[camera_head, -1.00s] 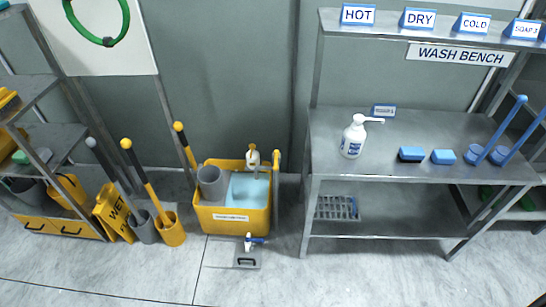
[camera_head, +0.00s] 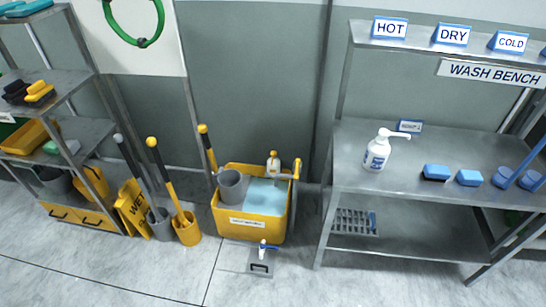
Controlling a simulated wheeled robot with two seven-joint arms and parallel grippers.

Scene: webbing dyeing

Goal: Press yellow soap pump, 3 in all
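A white pump bottle (camera_head: 377,152) with a blue and white label stands upright on the wash bench top. Its white spout points right. A smaller white bottle (camera_head: 273,166) with a yellow top shows at the back rim of the yellow mop bucket (camera_head: 251,222); I cannot tell whether it is a soap pump or what it rests on. No pump that is clearly all yellow shows. Neither of my grippers is in view.
Blue sponges (camera_head: 436,172) and blue-handled brushes (camera_head: 520,178) lie right of the pump bottle on the wash bench (camera_head: 345,180). Mops stand in holders (camera_head: 187,230) left of the bucket, beside a yellow wet-floor sign (camera_head: 131,208). The front floor (camera_head: 120,280) is mostly clear.

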